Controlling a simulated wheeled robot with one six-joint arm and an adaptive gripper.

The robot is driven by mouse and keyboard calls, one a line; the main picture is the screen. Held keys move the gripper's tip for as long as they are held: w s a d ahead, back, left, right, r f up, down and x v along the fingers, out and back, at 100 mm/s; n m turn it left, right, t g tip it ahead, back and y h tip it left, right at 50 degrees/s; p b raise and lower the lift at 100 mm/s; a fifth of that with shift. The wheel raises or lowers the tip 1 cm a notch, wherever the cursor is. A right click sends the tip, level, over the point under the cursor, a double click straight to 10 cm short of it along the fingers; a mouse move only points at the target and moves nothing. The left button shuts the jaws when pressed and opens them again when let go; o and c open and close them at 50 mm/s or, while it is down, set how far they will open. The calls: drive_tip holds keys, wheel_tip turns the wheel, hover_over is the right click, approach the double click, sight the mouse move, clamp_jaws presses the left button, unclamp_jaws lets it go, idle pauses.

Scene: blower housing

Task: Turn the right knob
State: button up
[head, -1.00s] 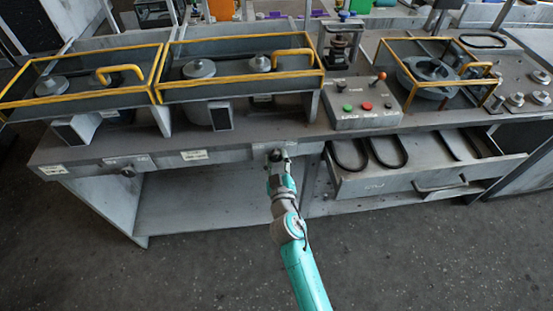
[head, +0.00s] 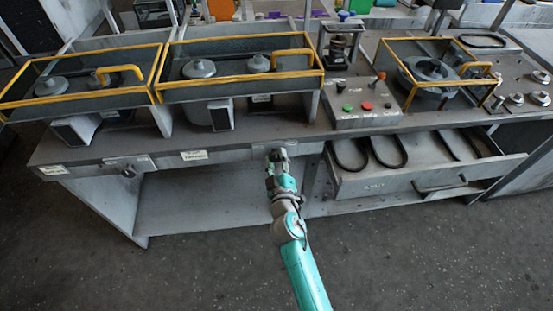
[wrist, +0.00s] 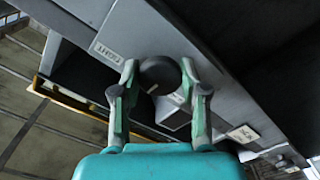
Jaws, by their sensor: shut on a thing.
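The right knob (wrist: 160,76) is a dark round knob with a light pointer line, on the grey front rail of the bench. In the wrist view it sits between the two fingers of my gripper (wrist: 158,66), which is shut on it from both sides. In the head view my gripper (head: 277,156) is at the bench's front rail and hides most or all of this knob. A white label plate (wrist: 111,52) is beside the knob in the wrist view.
Another dark knob (head: 128,172) is on the rail at the left. An open drawer (head: 430,175) holding dark belts juts out to the right of my gripper. A control box (head: 360,118) and yellow-railed housings (head: 240,78) stand on the bench. The floor in front is clear.

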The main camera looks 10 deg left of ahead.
drive_tip(key=o, duration=1.1)
drive_tip(key=shift+o, duration=0.2)
drive_tip(key=v, duration=1.2)
drive_tip(key=shift+s, duration=0.1)
drive_tip(key=s+d+f+m+g+h, duration=0.1)
drive_tip(key=s+d+f+m, duration=0.15)
drive_tip(key=s+d, duration=0.55)
drive_tip(key=s+d+f+m+g, duration=0.1)
drive_tip(key=s+d+f, duration=0.2)
drive_tip(key=s+d, duration=0.5)
drive_tip(key=s+d+r+m+h, duration=0.1)
drive_tip(key=s+d+r+m, duration=0.1)
drive_tip(key=s, duration=0.5)
drive_tip(key=s+d+r+m+h, duration=0.1)
drive_tip(key=s+d+r+m, duration=0.1)
drive_tip(key=s+r, duration=0.3)
drive_tip(key=s+d+r+m+h, duration=0.2)
drive_tip(key=s+d+r+m, duration=0.1)
drive_tip(key=s, duration=0.6)
drive_tip(key=shift+s+r+m+g, duration=0.3)
drive_tip(key=shift+s+r+m, duration=0.1)
drive_tip(key=shift+m, duration=0.25)
